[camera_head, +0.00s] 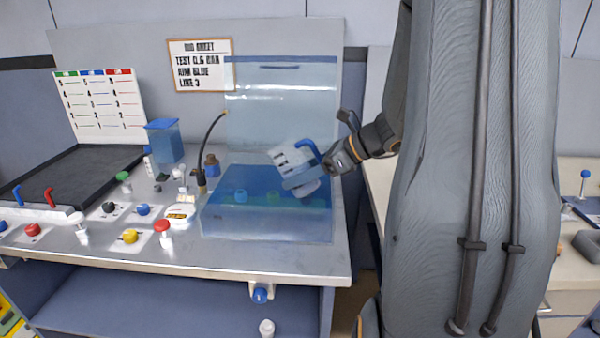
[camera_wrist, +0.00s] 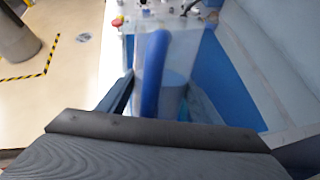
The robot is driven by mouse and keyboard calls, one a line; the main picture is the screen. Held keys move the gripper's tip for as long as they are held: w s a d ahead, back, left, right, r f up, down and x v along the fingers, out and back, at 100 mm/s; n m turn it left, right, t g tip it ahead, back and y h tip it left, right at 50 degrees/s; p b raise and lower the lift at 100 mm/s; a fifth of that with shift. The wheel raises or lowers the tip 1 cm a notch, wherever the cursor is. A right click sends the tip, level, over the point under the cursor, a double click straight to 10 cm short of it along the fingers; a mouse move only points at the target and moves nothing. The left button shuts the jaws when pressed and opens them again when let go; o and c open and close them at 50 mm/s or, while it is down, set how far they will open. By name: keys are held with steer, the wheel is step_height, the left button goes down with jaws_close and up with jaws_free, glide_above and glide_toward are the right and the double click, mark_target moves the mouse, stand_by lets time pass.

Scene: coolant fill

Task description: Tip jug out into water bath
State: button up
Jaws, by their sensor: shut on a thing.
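The jug (camera_head: 298,169) is pale and translucent with a blue handle. It is tilted over the water bath (camera_head: 215,225), a clear-walled tank with blue water in it. My gripper (camera_head: 318,176) is shut on the jug at its handle side, above the bath's right part. In the wrist view the jug's blue handle (camera_wrist: 154,75) stands between my two fingers, with the jug body behind it. I cannot tell whether liquid is flowing from the jug.
A black hose (camera_head: 208,150) curves to the bath's left edge. A blue container (camera_head: 164,140) and several coloured knobs stand on the bench to the left. A clear raised lid (camera_head: 282,100) stands behind the bath. A sign (camera_head: 201,65) hangs on the back panel.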

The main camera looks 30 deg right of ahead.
mark_target(305, 159)
steer(key=shift+s+d+r+g+h+p, duration=0.15)
steer(key=shift+r+g+p, duration=0.25)
steer(key=shift+p, duration=0.6)
steer(key=shift+s+r+g+h+p, duration=0.15)
steer(key=shift+r+g+h+p, duration=0.15)
steer(key=shift+p, duration=0.7)
steer(key=shift+w+f+b, duration=0.15)
steer(key=shift+b, duration=1.5)
steer(key=shift+b, duration=1.1)
steer(key=shift+r, duration=0.2)
steer(key=shift+s+d+r+g+h+p, duration=0.15)
steer(key=shift+r+g+h+p, duration=0.4)
steer(key=shift+p, duration=1)
steer(key=shift+s+a+r+g+h+p, duration=0.25)
steer(key=shift+r+g+p, duration=0.4)
steer(key=shift+p, duration=0.9)
steer(key=shift+w+r+m+g+h+p, duration=0.15)
steer(key=shift+r+g+h+p, duration=0.35)
steer(key=shift+p, duration=1.45)
steer(key=shift+w+r+m+g+h+p, duration=0.25)
steer(key=shift+r+p, duration=0.35)
steer(key=shift+p, duration=1.3)
steer(key=shift+s, duration=0.15)
steer(key=shift+w+r+g+h, duration=0.25)
steer(key=shift+r+g+h, duration=0.35)
steer(key=shift+r+g, duration=0.45)
